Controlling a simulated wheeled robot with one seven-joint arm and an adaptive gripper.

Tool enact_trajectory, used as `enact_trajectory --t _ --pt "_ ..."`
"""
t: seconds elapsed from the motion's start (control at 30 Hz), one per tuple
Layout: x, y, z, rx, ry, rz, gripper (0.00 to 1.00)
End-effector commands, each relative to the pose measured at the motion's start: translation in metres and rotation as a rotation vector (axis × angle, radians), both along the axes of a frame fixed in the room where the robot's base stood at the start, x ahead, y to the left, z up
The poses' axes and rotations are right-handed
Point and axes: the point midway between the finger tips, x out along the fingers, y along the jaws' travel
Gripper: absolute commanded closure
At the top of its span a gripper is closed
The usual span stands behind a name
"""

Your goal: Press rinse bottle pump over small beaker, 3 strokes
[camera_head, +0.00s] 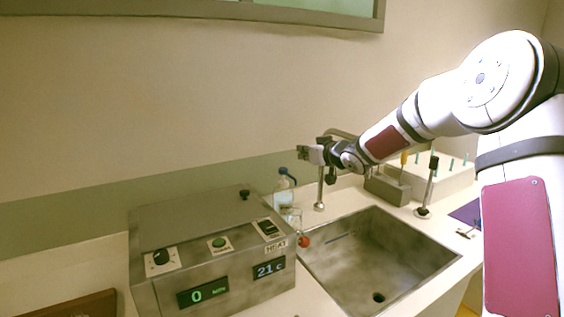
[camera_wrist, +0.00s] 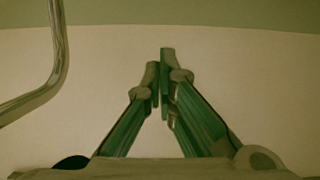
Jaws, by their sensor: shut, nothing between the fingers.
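The rinse bottle (camera_head: 283,192) is a clear bottle with a blue top, standing upright behind the right side of the metal heater box. A small clear glass vessel (camera_head: 294,216), which looks like the small beaker, stands just in front of it, partly hard to make out. My gripper (camera_head: 302,153) is up and slightly right of the bottle's top in the head view; I cannot tell the depth gap. In the wrist view my gripper (camera_wrist: 160,85) has its fingers together with nothing between them. Neither bottle nor beaker shows in the wrist view.
A metal heater box (camera_head: 180,225) with knobs and displays stands left. A sink (camera_head: 385,250) opens to the right, with a faucet (camera_head: 320,190) close to my gripper; its pipe (camera_wrist: 58,60) shows in the wrist view. A red round thing (camera_head: 304,241) sits near the sink's left edge.

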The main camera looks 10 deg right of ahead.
Motion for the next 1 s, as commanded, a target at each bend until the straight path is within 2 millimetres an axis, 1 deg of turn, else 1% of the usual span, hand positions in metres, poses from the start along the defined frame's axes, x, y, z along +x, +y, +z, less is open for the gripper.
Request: enact_trajectory --t 0.1,0.47,0.57,0.67,0.77,1.0 --pt "0.004 -0.001 -0.001 0.016 -0.013 0.011 1.0" --pt "0.005 -0.001 -0.002 0.018 -0.014 0.012 1.0" --pt "0.01 0.001 -0.003 0.018 -0.015 0.012 1.0" --pt "0.02 0.005 -0.006 0.018 -0.014 0.013 1.0" --pt "0.036 0.01 -0.011 0.018 -0.014 0.013 1.0" --pt "0.08 0.024 -0.022 0.018 -0.014 0.012 1.0"
